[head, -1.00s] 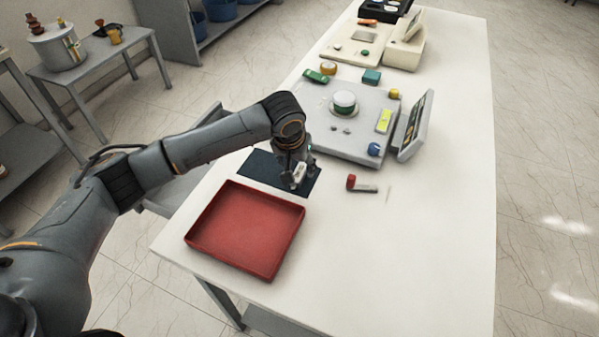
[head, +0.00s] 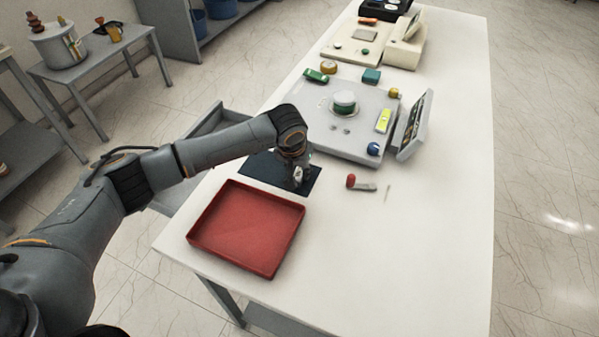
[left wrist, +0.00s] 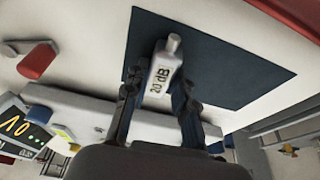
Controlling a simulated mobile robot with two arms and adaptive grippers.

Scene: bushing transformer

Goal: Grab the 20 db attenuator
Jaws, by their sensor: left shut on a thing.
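The 20 dB attenuator (left wrist: 163,72) is a small light-grey block with a round end and a black "20 dB" label in the left wrist view. My left gripper (left wrist: 158,90) is shut on it, one finger on each side. In the head view my left gripper (head: 299,183) is over the dark blue mat (head: 262,168), and only a small pale bit of the attenuator (head: 298,175) shows there. I cannot tell whether it touches the mat. My right gripper is in neither view.
A red tray (head: 245,262) lies in front of the mat on the white table (head: 400,260). A red-headed tool (head: 362,184) lies to the right. A grey instrument panel (head: 350,148) with several knobs stands behind, with a tilted display (head: 413,125). The table's right side is clear.

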